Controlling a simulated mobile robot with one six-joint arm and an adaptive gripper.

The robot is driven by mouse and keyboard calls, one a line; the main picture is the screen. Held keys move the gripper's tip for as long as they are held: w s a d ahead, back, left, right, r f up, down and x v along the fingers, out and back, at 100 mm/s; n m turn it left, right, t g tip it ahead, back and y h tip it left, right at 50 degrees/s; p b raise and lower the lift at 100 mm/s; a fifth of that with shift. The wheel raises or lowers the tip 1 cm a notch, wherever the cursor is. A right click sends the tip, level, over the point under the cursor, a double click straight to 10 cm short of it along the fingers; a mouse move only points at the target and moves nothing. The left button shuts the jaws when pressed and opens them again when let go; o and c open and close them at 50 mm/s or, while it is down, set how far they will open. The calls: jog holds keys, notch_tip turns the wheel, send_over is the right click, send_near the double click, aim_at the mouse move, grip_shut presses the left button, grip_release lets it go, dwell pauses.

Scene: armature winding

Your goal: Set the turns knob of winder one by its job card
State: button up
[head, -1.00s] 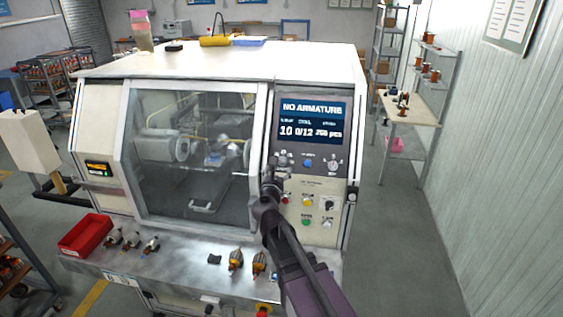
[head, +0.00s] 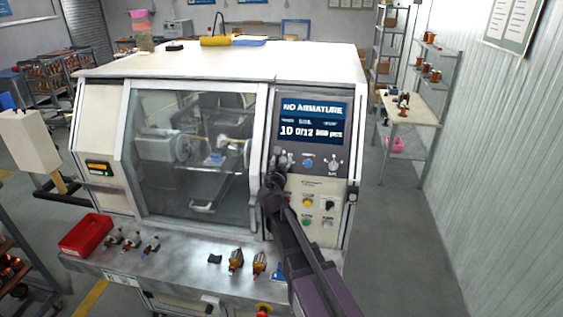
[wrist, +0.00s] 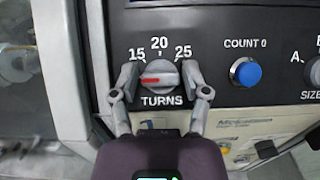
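The turns knob (wrist: 158,77) is a round grey dial with a red pointer line, labelled TURNS, with 15, 20 and 25 visible around it. Its red line points left, below the 15; any mark there is hidden by my left finger. My gripper (wrist: 160,80) is open, with one finger on each side of the knob; whether they touch it I cannot tell. In the head view my gripper (head: 283,160) is at the left of the winder's panel, covering the knob. The winder (head: 215,62) has a screen (head: 313,122) reading NO ARMATURE, 10 and 0/12. I cannot identify its job card.
Right of the knob are a blue COUNT 0 button (wrist: 245,72) and a size selector (wrist: 315,70). Below are more panel buttons. The front shelf holds a red bin (head: 85,235) and several armatures. Open floor lies right of the winder.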

grip_shut()
jog(key=shift+a+m+h, duration=0.1)
jog(key=shift+m+h, duration=0.2)
jog(key=shift+m, duration=0.3)
jog(key=m+g+h, duration=0.1)
jog(key=m+h, duration=0.1)
jog(key=m, duration=0.1)
jog(key=shift+w+r+m+p, duration=0.1)
jog(key=shift+r+m+p, duration=0.05)
jog(key=shift+m+p, duration=0.25)
jog(key=m+g+h+p, duration=0.1)
jog(key=m, duration=0.2)
jog(key=m+g+h+p, duration=0.1)
jog(key=m+g+h, duration=0.1)
jog(key=m, duration=0.1)
jog(key=shift+r, duration=0.1)
jog(key=m+g+h+p, duration=0.1)
jog(key=m+g+p, duration=0.1)
jog(key=m, duration=0.3)
jog(key=shift+g+p, duration=0.3)
jog(key=shift+g, duration=0.2)
jog(key=shift+m+g+p, duration=0.85)
jog(key=shift+m+g, duration=0.05)
jog(key=shift+m, duration=0.7)
jog(key=shift+f, duration=0.2)
